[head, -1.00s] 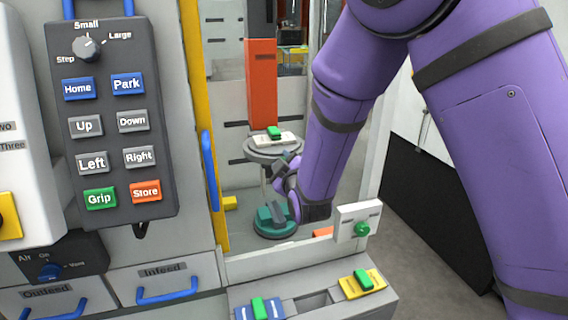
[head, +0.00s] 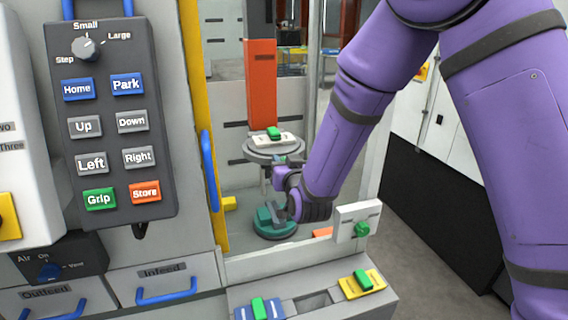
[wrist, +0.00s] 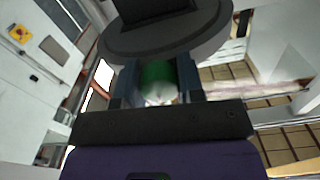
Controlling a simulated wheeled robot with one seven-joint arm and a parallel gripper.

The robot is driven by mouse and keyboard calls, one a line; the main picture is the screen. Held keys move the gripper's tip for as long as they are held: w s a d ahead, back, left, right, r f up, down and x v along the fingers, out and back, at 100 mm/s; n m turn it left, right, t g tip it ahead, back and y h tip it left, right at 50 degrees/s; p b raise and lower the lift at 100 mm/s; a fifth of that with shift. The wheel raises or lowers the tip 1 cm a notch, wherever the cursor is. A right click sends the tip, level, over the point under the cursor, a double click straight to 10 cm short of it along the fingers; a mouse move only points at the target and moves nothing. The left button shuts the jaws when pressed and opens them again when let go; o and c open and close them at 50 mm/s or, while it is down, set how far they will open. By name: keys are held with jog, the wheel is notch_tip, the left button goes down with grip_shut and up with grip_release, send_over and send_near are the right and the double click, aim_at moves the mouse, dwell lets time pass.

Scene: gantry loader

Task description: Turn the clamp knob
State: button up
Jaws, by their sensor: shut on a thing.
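In the wrist view a short green cylinder, which looks like the clamp knob (wrist: 158,76), sits between the two dark fingers of my gripper (wrist: 157,88). The fingers touch it on both sides, so my gripper is shut on it. A dark round plate (wrist: 205,42) lies just beyond the knob. In the head view my gripper (head: 277,176) is inside the machine bay, under the round grey table (head: 262,153) and above the teal round base (head: 268,232). The knob is hidden there by my gripper. Any marking on the knob is too blurred to read.
A button panel (head: 112,120) is at left; a blue-handled yellow edge borders the opening.

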jog(key=m, duration=0.5)
jog(key=shift+f, duration=0.1)
jog(key=shift+m, duration=0.4)
jog(key=o, duration=0.9)
jog(key=v, duration=1.1)
jog(key=shift+w, duration=0.15)
